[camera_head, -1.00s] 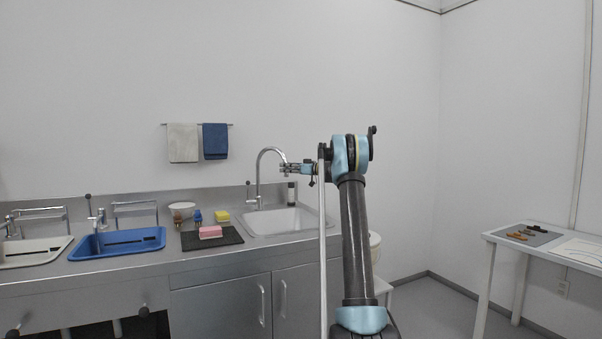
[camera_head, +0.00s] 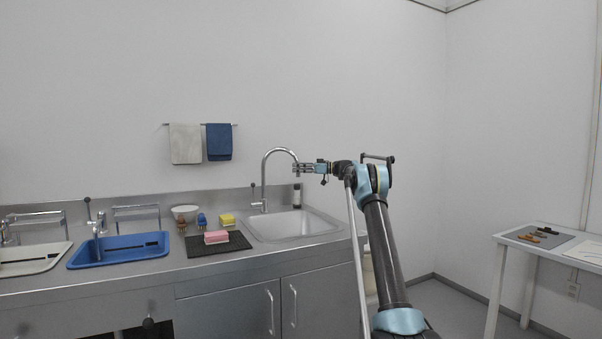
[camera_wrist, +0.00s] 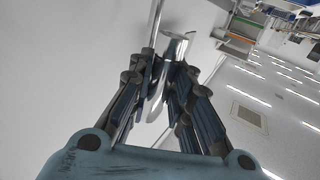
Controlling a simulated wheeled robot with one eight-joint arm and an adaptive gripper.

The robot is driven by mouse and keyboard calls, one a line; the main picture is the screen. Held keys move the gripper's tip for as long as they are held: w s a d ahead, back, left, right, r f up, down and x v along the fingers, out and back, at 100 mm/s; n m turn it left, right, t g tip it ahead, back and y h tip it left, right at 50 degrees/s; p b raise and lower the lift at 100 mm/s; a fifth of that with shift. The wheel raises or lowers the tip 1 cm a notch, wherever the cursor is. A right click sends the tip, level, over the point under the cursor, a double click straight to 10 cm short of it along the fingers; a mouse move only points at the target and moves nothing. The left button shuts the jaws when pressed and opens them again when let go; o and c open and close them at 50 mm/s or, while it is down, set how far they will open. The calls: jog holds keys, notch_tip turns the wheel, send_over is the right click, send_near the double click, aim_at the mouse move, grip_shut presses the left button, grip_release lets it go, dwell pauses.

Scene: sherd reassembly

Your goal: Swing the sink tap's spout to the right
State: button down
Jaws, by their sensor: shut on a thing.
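The sink tap (camera_head: 264,168) is a tall chrome gooseneck standing behind the sink basin (camera_head: 290,228). Its spout arches to the right, and its end is at my gripper (camera_head: 299,167). In the wrist view the chrome spout (camera_wrist: 157,85) runs between the two dark fingers of my gripper (camera_wrist: 160,80), which are shut on it. The exact contact at the fingertips is partly hidden. My arm reaches in from the right, above the basin's right side.
A dark bottle (camera_head: 297,195) stands behind the sink, below my gripper. On the left are a pink sponge (camera_head: 216,237) on a dark mat (camera_head: 200,247), a yellow sponge (camera_head: 227,219) and a blue tray (camera_head: 118,254). A side table (camera_head: 520,238) stands at the right.

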jog(key=shift+w+d, duration=0.15)
jog(key=shift+w, duration=0.1)
dwell(0.3)
jog(key=c, duration=1.5)
grip_release()
jog(key=shift+o, duration=0.2)
jog(key=shift+d, duration=0.2)
jog(key=d, duration=1.1)
jog(key=shift+s+d, duration=0.35)
jog(key=shift+s, duration=0.05)
